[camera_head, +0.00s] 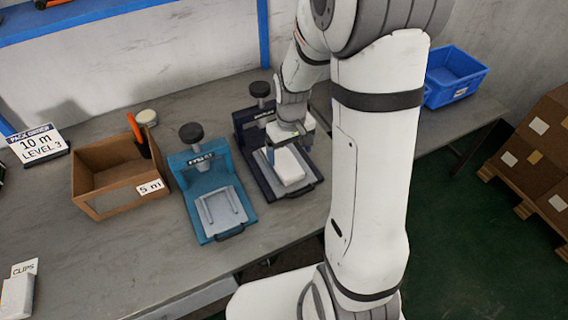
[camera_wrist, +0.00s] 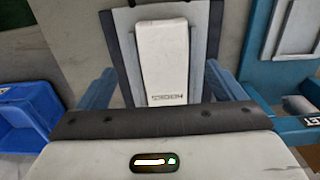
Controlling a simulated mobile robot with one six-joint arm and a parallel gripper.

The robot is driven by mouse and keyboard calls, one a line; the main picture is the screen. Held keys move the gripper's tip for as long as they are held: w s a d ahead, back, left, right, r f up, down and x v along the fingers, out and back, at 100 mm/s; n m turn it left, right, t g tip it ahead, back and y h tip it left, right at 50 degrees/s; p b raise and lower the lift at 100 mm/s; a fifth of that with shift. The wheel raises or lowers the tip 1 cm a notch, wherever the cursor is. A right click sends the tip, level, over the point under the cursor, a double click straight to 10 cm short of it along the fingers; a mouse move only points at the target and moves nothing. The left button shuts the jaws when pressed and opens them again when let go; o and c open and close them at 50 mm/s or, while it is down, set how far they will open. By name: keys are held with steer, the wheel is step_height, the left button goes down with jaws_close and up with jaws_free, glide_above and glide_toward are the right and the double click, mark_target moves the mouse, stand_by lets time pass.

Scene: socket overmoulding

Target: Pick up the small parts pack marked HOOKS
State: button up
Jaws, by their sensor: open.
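The white HOOKS pack (camera_head: 288,166) lies on the plate of the dark blue press (camera_head: 265,183). In the wrist view the pack (camera_wrist: 161,60) shows its HOOKS lettering upside down, at the end nearest my gripper. My gripper (camera_head: 286,146) is above the far part of the pack in the head view, partly hidden by my arm. In the wrist view my gripper (camera_wrist: 160,72) is open, with one blue finger on each side of the pack and a gap on both sides. I cannot tell how high the fingertips are above the plate.
A teal press (camera_head: 213,195) stands close on the left. Further left are a cardboard box (camera_head: 98,203) marked 5 m, holding an orange-handled tool, and a white CLIPS pack (camera_head: 17,294). A blue bin (camera_head: 453,78) stands at the right. The bench front (camera_head: 140,275) is clear.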

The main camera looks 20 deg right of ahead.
mark_target(288, 164)
steer(key=f, duration=0.5)
steer(key=shift+w+a, duration=0.15)
steer(key=shift+a, duration=0.15)
steer(key=shift+c, duration=0.2)
steer(key=c, duration=1.1)
